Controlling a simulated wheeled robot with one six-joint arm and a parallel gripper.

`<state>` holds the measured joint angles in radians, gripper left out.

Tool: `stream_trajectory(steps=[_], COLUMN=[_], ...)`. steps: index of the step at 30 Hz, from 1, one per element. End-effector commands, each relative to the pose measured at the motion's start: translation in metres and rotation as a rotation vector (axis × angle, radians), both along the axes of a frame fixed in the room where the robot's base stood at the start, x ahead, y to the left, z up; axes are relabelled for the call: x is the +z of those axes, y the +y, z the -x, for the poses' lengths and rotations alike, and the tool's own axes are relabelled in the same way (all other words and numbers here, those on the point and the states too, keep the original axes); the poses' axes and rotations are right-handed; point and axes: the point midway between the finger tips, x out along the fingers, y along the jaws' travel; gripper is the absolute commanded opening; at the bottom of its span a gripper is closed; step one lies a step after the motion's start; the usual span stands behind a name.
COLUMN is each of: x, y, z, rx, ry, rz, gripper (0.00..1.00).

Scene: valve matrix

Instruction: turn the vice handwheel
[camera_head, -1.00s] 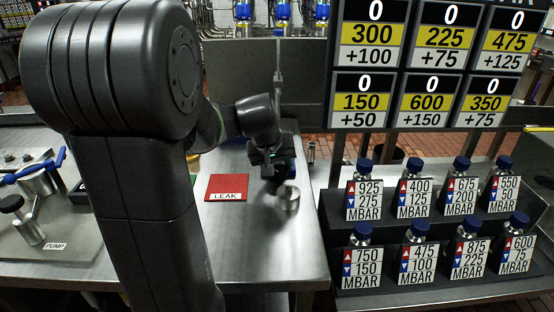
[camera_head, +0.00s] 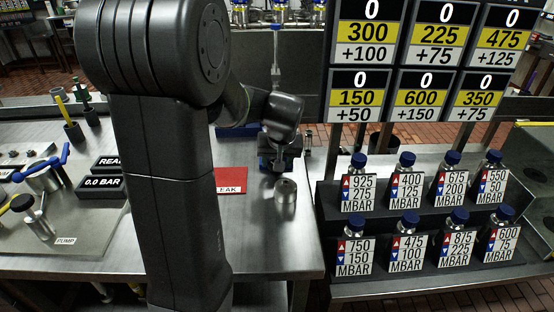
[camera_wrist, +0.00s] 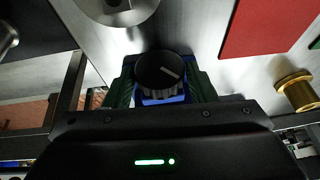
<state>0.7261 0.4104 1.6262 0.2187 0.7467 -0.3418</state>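In the wrist view, a round black knob with a white line (camera_wrist: 162,72), which looks like the vice handwheel, sits over a blue body (camera_wrist: 163,97). The green-padded fingers of my gripper (camera_wrist: 162,88) lie on both sides of the knob, very close to it. I cannot tell if they touch it. In the head view, my gripper (camera_head: 282,160) is down over the steel bench, behind a metal cylinder (camera_head: 285,198). A little of the blue vice (camera_head: 266,158) shows beside it; the handwheel is hidden there by my gripper.
A red LEAK card (camera_head: 230,181) lies left of the gripper, partly behind my arm. A brass fitting (camera_wrist: 297,92) shows at right in the wrist view. Labelled MBAR bottles (camera_head: 408,233) stand on the right rack, below number boards (camera_head: 420,60). The pump plate (camera_head: 65,225) is at left.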

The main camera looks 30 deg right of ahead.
Motion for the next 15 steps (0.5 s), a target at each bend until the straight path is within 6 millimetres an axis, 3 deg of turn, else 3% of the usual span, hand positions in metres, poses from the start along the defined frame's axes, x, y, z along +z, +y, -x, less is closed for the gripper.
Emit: stream_trajectory(steps=[2,11,15], x=[0.0,0.001,0.012], y=[0.0,0.0,0.001], z=[0.0,0.0,0.004], rx=[0.0,0.0,0.0], ry=[0.0,0.0,-0.003], rz=[0.0,0.002,0.003], gripper=[0.68,0.68,0.68])
